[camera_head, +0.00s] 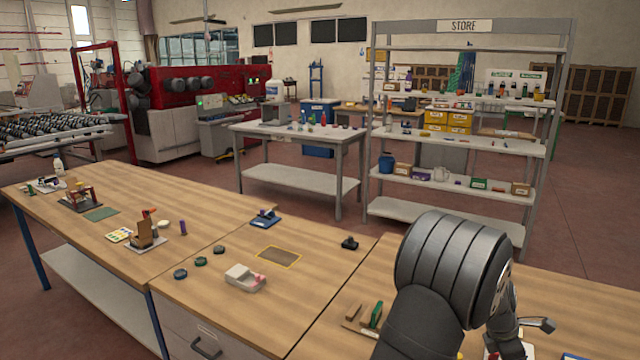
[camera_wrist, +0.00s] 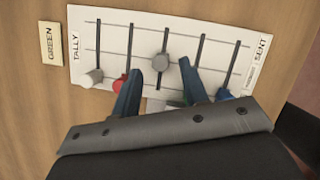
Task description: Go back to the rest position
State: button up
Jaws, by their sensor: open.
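My gripper (camera_wrist: 158,67) is open and empty in the wrist view, its two blue fingers spread above a white tally board (camera_wrist: 110,30). The board has several dark slots, with the words TALLY and SENT at its ends. Something green is mostly hidden behind the right finger. In the head view my arm hides most of this area.
A GREEN label (camera_wrist: 51,44) lies left of the board. On the workbench (camera_head: 330,310) are a pale box-like item (camera_head: 245,278), dark round pieces, a yellow-edged mat (camera_head: 279,257) and a blue stand (camera_head: 264,218). The STORE shelf (camera_head: 455,140) stands behind the bench.

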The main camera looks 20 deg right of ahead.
jog(key=shift+w+f, duration=0.15)
jog(key=shift+f, duration=0.45)
jog(key=shift+w+f, duration=0.15)
jog(key=shift+f, duration=0.45)
jog(key=shift+w+a+r, duration=0.2)
jog(key=shift+w+a, duration=0.35)
jog(key=shift+a, duration=0.05)
jog(key=shift+w+a+r, duration=0.15)
jog(key=shift+w+a, duration=0.4)
jog(key=v, duration=1.7)
jog(key=s+d+m+t+y, duration=0.1)
jog(key=s+d+m+y, duration=0.2)
jog(key=d, duration=0.4)
jog(key=shift+r+m+t+y, duration=0.45)
jog(key=shift+m+y, duration=0.15)
jog(key=shift+m, duration=0.1)
jog(key=shift+o, duration=0.4)
jog(key=shift+s, duration=0.1)
